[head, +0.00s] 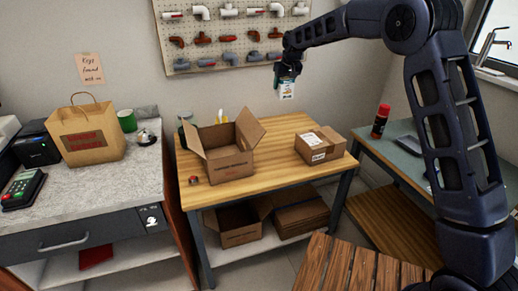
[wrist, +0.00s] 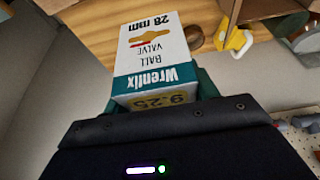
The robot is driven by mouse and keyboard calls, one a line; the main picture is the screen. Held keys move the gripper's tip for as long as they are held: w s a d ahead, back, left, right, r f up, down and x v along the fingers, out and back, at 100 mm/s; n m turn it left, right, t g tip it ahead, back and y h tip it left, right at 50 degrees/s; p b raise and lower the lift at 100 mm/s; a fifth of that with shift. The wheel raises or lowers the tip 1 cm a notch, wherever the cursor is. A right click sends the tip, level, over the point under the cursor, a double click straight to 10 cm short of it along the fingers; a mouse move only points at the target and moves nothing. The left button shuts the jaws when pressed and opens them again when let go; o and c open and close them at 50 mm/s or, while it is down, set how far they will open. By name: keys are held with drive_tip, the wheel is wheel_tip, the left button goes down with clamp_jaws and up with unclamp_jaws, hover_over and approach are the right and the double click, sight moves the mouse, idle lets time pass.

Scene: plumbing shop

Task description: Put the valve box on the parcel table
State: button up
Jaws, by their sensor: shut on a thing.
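The valve box (head: 287,90) is a small white and teal carton; in the wrist view (wrist: 152,50) it reads "Wrenlix ball valve 28 mm" and carries a yellow price mark. My gripper (head: 288,74) is shut on it and holds it in the air, above and behind the back edge of the wooden parcel table (head: 285,163) in the head view. In the wrist view my gripper (wrist: 160,98) grips the box's near end, and the fingertips are partly hidden. The table top (wrist: 100,25) lies beyond the box there.
An open cardboard box (head: 228,163) stands on the table's left part and a closed parcel (head: 320,146) on its right. Bare wood lies between and in front of them. A pegboard (head: 228,35) of fittings hangs behind. A red spray can (head: 381,121) stands on the right bench.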

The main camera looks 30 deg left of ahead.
wheel_tip(320, 180, down, 29)
drive_tip(key=shift+w+d+f, duration=0.1)
drive_tip(key=shift+w+f, duration=0.05)
drive_tip(key=shift+f, duration=0.05)
idle(0.7)
drive_tip(key=shift+f, duration=0.1)
drive_tip(key=o, duration=1.3)
drive_tip(key=v, duration=1.2)
